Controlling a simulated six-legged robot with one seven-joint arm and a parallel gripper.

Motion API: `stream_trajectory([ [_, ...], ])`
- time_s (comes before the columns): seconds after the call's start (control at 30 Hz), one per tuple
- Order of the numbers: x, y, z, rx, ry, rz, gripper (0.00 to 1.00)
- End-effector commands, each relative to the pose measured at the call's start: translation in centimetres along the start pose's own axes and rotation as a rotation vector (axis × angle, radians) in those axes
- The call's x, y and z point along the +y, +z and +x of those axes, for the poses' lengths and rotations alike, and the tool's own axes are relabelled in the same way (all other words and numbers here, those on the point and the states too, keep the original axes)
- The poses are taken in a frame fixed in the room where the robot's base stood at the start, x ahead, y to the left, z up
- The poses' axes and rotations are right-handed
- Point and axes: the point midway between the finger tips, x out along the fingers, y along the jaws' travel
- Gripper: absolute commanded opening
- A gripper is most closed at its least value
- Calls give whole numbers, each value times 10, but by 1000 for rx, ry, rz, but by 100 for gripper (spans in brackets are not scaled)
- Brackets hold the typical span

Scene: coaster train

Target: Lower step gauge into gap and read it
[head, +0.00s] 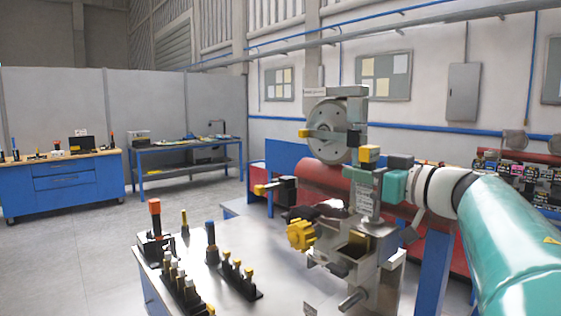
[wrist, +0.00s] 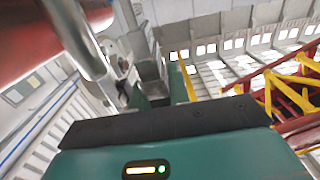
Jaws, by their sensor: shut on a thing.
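My gripper (head: 378,188) is at the end of my teal arm, just right of the wheel assembly. It is shut on a grey piece, apparently the step gauge (head: 366,197), with a yellow block near its top. In the wrist view, a grey block (wrist: 150,72) shows beyond the dark edge of my gripper. The round grey wheel plate (head: 330,128) stands above the red track tube (head: 322,176). The gap itself is hidden, and I cannot tell whether the gauge is in it. No gauge reading is legible.
A metal-topped bench (head: 205,262) holds a black rack (head: 180,285) of yellow-topped and pale-topped tools, with further upright tools beside it. A yellow knob (head: 301,235) and metal fixture stand close below my gripper. Blue benches (head: 65,183) stand at the left, with open floor between.

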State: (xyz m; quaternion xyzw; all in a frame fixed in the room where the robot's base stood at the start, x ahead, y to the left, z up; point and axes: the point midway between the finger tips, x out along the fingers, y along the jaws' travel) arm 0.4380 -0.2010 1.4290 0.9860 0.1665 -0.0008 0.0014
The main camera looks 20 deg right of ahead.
Motion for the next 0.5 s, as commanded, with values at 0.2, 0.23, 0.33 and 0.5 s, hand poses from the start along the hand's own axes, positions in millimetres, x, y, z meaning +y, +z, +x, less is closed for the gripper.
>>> stream_trajectory([
  [0.2, 1, 16, 2, 0, -1, 2, 0],
  [0.23, 0, 18, 2, 1, -1, 2, 0],
  [0.33, 0, 25, 2, 1, -1, 2, 0],
  [0.5, 1, 33, 2, 1, 0, 1, 0],
])
